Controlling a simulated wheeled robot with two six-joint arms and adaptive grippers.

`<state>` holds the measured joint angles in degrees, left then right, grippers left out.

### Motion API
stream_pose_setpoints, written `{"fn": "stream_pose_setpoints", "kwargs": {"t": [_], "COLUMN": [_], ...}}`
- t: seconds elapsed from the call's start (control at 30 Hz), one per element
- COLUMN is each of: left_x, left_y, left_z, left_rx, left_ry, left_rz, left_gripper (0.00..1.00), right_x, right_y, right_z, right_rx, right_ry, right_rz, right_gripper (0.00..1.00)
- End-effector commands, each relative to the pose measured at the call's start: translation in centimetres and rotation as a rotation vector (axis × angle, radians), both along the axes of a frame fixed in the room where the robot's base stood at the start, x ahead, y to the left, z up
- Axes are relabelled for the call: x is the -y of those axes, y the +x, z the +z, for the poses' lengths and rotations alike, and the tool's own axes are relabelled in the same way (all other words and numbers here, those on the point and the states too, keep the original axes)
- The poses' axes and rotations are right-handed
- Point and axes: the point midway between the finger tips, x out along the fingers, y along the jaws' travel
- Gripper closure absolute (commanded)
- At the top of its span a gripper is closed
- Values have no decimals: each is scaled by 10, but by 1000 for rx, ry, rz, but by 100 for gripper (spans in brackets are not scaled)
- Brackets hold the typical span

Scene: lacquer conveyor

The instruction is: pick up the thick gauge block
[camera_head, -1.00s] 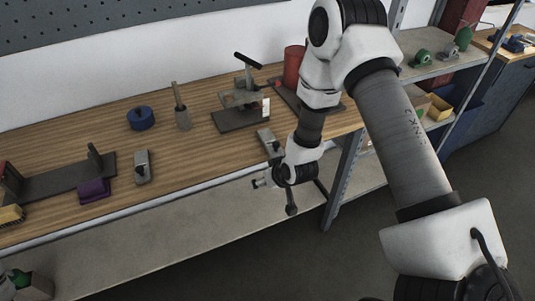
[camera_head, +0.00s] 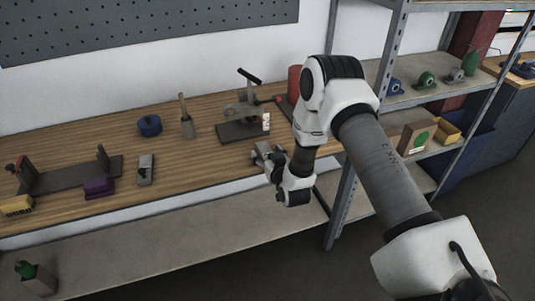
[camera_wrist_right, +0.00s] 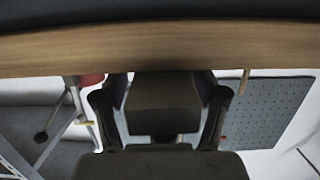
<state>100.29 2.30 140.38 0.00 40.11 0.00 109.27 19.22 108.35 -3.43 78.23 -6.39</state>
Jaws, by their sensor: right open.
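A grey block with a dark top part (camera_head: 264,150) stands near the front edge of the bench, partly hidden by my right gripper (camera_head: 270,164). I take it for the thick gauge block, but cannot confirm its thickness against a similar grey block (camera_head: 145,169) farther left. In the right wrist view, which looks inverted, a dark block (camera_wrist_right: 163,98) shows between the two open fingers of my right gripper (camera_wrist_right: 160,112). I cannot tell whether the fingers touch it. My left gripper is out of view.
The wooden bench (camera_head: 210,170) also holds a clamp stand (camera_head: 243,115), a red cylinder (camera_head: 294,84), a blue round part (camera_head: 150,126), a handled tool (camera_head: 187,120), a purple block (camera_head: 98,187) and a dark fixture (camera_head: 65,177). A metal shelf (camera_head: 430,95) stands at right.

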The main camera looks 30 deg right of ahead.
Motion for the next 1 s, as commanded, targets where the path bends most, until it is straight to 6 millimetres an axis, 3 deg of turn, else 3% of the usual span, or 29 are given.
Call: {"fn": "stream_pose_setpoints", "kwargs": {"t": [0.17,0.3,0.37,0.77,1.0], "left_x": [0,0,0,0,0], "left_y": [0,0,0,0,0], "left_z": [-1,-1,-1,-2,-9], "left_rx": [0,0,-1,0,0], "left_ry": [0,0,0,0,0], "left_rz": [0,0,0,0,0], "left_gripper": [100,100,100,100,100], "right_x": [0,0,0,0,0], "right_y": [0,0,0,0,1], "right_z": [-1,0,0,3,25], "right_rx": [-1,-1,-1,1,3], "right_ry": [0,1,1,2,1], "right_rz": [0,0,0,0,0], "right_gripper": [32,81,100,100,100]}}
